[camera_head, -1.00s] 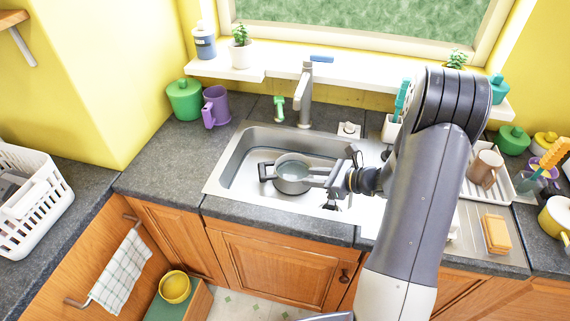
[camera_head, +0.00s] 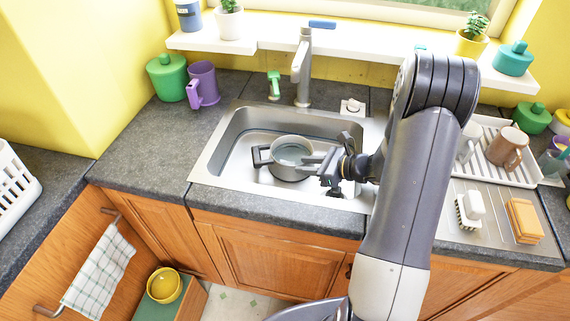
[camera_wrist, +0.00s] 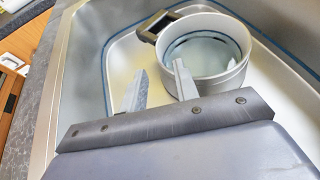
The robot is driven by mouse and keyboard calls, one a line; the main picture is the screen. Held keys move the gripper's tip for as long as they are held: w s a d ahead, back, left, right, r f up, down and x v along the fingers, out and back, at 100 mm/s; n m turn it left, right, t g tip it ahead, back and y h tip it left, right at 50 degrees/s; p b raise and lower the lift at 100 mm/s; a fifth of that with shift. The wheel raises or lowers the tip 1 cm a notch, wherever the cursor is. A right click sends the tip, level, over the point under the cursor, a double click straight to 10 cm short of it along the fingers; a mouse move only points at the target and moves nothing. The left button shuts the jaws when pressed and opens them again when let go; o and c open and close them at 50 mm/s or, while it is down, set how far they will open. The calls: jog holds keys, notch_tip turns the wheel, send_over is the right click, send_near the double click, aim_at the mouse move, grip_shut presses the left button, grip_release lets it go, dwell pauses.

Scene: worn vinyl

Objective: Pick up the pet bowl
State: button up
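A yellow bowl (camera_head: 164,286), the likely pet bowl, sits low at the bottom left of the head view, on a green-topped wooden box or step below the counter. It is not in the wrist view. My gripper (camera_head: 318,167) is over the sink, far above and to the right of that bowl. Its two fingers (camera_wrist: 158,88) stand apart with nothing visibly held between them. One finger overlaps the near side of a grey pot (camera_wrist: 226,74) in the wrist view; I cannot tell whether it touches.
The pot (camera_head: 290,156) stands in the metal sink (camera_head: 222,165). The counter edge and cabinet doors (camera_head: 262,262) lie between sink and floor. A checked towel (camera_head: 98,270) hangs on a rail left of the bowl. A faucet (camera_head: 302,68) rises behind the sink.

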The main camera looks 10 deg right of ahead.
jog(key=p+x, duration=0.1)
jog(key=x, duration=0.6)
jog(key=shift+a+p, duration=0.1)
jog(key=shift+p, duration=0.3)
jog(key=shift+s, duration=0.1)
grip_shut()
jog(key=shift+f, duration=0.15)
dwell(0.8)
